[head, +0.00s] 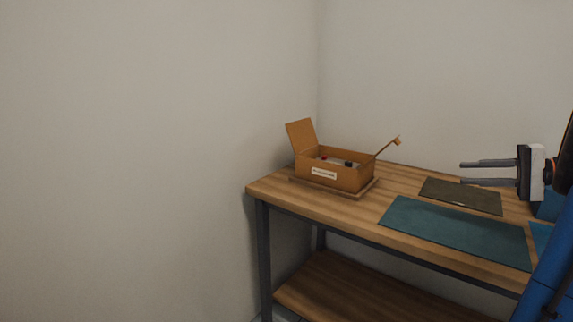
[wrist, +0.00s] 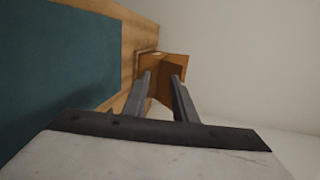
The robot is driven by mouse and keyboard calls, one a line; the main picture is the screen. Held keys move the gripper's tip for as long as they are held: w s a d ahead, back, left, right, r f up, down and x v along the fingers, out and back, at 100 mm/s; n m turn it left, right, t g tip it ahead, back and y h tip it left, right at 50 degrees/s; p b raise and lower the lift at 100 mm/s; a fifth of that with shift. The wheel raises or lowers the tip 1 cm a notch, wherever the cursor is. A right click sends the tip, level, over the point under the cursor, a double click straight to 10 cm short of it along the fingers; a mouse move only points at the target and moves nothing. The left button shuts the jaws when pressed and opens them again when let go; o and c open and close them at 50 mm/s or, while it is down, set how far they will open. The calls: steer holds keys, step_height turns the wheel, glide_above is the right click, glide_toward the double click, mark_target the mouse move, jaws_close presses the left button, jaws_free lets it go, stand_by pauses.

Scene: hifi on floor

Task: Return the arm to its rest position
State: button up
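My gripper (head: 462,173) is at the right of the head view, above the table, with its two fingers pointing left. The fingers are apart with nothing between them. In the wrist view my gripper (wrist: 163,80) also shows its two fingers spread. The arm is raised over the table's right part; most of it is cut off at the right edge of the head view.
An open brown box (head: 345,179) with raised flaps and small items inside stands on the wooden table (head: 276,187); the box (wrist: 168,68) also shows beyond my fingertips. A teal mat (head: 455,229) and a dark mat (head: 460,194) lie on the table. Walls stand behind and left.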

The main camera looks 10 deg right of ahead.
steer(key=s+a+f+n+g+h, duration=0.1)
steer(key=a+f+g, duration=0.15)
steer(key=a, duration=0.45)
steer(key=s+a+f+n+g+h, duration=0.1)
steer(key=s+a+f+g, duration=0.1)
steer(key=a+f, duration=0.35)
steer(key=s+a+f+g+h, duration=0.1)
steer(key=a+g+h, duration=0.1)
steer(key=a, duration=0.7)
steer(key=s+a+f+n+h, duration=0.3)
steer(key=s+f, duration=0.3)
steer(key=s, duration=0.1)
steer(key=s+a+f+n+t+h, duration=0.1)
steer(key=s+a+f+n+h, duration=0.2)
steer(key=s+f, duration=0.3)
steer(key=shift+s+a+f+n+h, duration=0.15)
steer(key=shift+s+a+n+h, duration=0.25)
steer(key=shift+s+a+h, duration=0.5)
